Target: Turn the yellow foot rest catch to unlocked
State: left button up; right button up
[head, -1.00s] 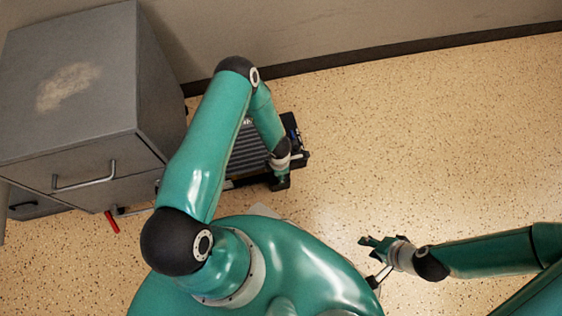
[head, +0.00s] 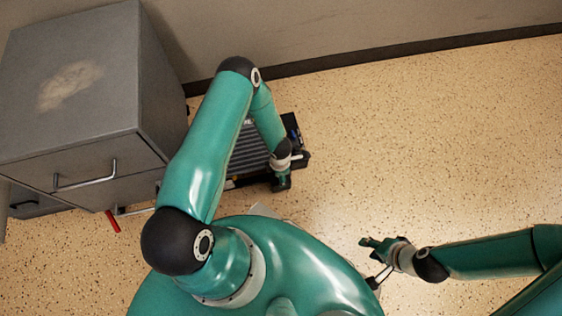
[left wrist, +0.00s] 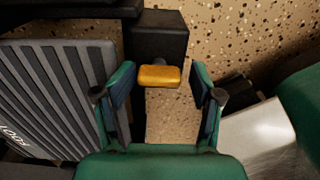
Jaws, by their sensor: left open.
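The yellow catch (left wrist: 160,76) shows in the left wrist view, on the end of a black block (left wrist: 159,35) beside the ribbed grey foot rest (left wrist: 50,85). My left gripper (left wrist: 153,92) is open, with one finger on each side of the catch and a gap on both sides. In the head view the foot rest (head: 249,150) lies on the floor, partly covered by my left arm, and the catch is hidden there. My left gripper (head: 281,183) is at its right front corner. My right gripper (head: 365,242) is over bare floor, far from the foot rest; its jaw opening is unclear.
A grey cabinet (head: 70,85) with drawer handles stands at the left. A red piece (head: 112,221) sticks out below it. The wall (head: 330,30) runs behind. The floor (head: 440,150) at the right is clear.

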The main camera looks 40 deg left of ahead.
pick_arm(q)
jog(key=shift+w, duration=0.1)
jog(key=shift+r, duration=3.95)
